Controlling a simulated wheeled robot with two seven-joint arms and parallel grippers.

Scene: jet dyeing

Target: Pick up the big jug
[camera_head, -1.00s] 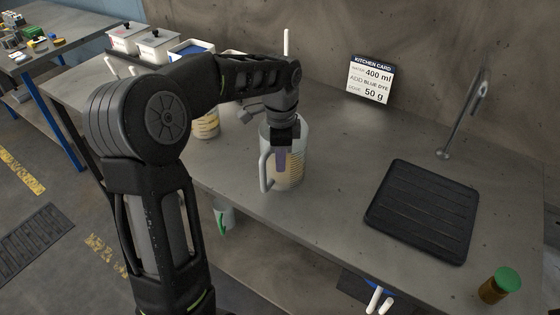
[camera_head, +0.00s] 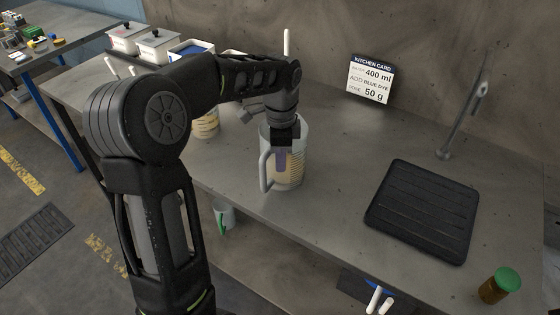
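The big jug (camera_head: 296,165) stands upright on the grey worktop, a clear jug with yellowish graduation marks and a pale handle on its left side. My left gripper (camera_head: 281,160) points down at the jug's near upper side, beside the handle. The gripper covers part of the jug's rim and wall. I cannot tell whether its fingers are closed on the jug.
A kitchen card (camera_head: 370,80) leans at the wall. Another graduated vessel (camera_head: 207,124) and white bins (camera_head: 158,46) stand at left.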

